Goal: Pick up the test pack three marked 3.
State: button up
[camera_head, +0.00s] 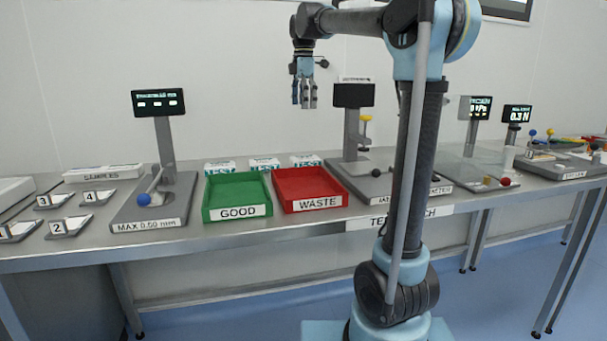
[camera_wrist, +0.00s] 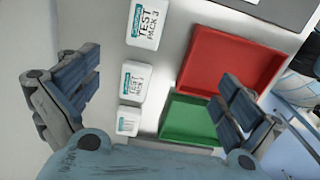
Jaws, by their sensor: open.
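The test pack 3 (camera_wrist: 147,22) is a white box with a teal strip, reading "TEST PACK 3", near the top edge of the wrist view. In the head view it appears to be the rightmost white pack (camera_head: 306,160), behind the red tray; its number is not readable there. My gripper (camera_head: 304,104) is open and empty, raised well above the bench and the packs. In the wrist view its fingers (camera_wrist: 157,72) are spread wide, with the middle pack (camera_wrist: 133,82) seen between them. Pack 3 lies beyond the fingertips in that view, apart from them.
Two similar packs stand in the row, including the left one (camera_head: 219,168). The green GOOD tray (camera_head: 237,212) and red WASTE tray (camera_head: 310,204) sit in front. A display post (camera_head: 163,145) stands left of the row. A device with a dark screen (camera_head: 353,96) stands right of it.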

aim_at(310, 161)
jog(key=k, duration=0.95)
jog(key=z, duration=0.05)
